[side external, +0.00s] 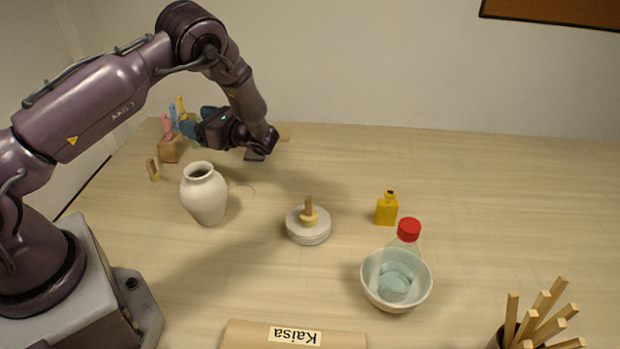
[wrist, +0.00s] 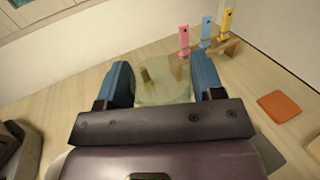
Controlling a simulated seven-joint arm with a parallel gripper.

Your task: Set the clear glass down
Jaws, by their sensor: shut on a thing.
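The clear glass (wrist: 163,82) is between the two blue fingers of my gripper (wrist: 162,74) in the wrist view, with the table showing through it. My gripper is shut on its sides. In the side external view my gripper (side external: 196,122) is at the back left of the table, close to a small wooden rack. There the glass is hard to make out behind the fingers. I cannot tell whether its base touches the table.
The wooden rack (side external: 169,150) holds pink, blue and yellow tools. A white vase (side external: 204,195) stands in front of my gripper. A bowl (side external: 422,284) holds a red-capped bottle (side external: 408,231). The back right is clear.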

